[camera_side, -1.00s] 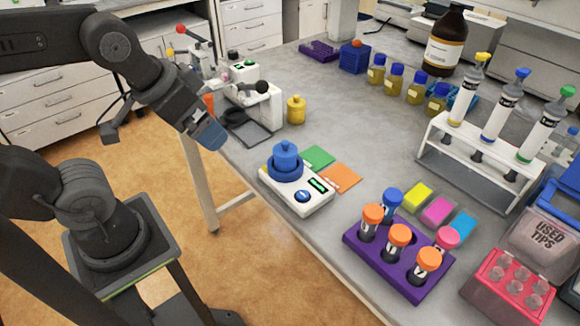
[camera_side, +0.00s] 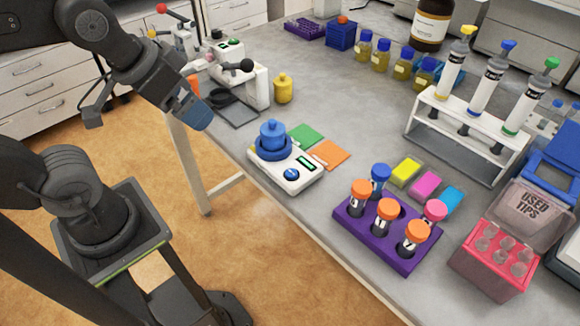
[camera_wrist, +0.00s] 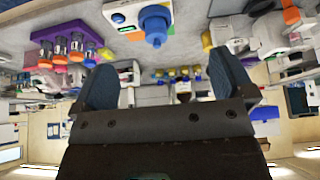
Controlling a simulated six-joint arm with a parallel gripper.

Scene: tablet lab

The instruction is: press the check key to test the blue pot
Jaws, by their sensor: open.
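The blue pot (camera_side: 272,133) sits upright in a blue ring on the small white tester (camera_side: 268,174), near the table's left front edge. The tester has a round blue check key (camera_side: 291,174) and a dark display with green marks (camera_side: 306,163). My gripper (camera_side: 200,118) hangs to the left of the tester, above and off the table edge, touching nothing. In the wrist view its two fingers (camera_wrist: 164,80) are spread apart and empty. The pot (camera_wrist: 156,22) and blue key (camera_wrist: 118,18) show upside down at the top of that view.
Green (camera_side: 305,136) and orange (camera_side: 328,154) cards lie behind the tester. A purple rack (camera_side: 361,235) of capped tubes stands to its right. A yellow pot (camera_side: 283,89) and a white instrument (camera_side: 256,92) stand behind. The table between the cards and the back bottles is clear.

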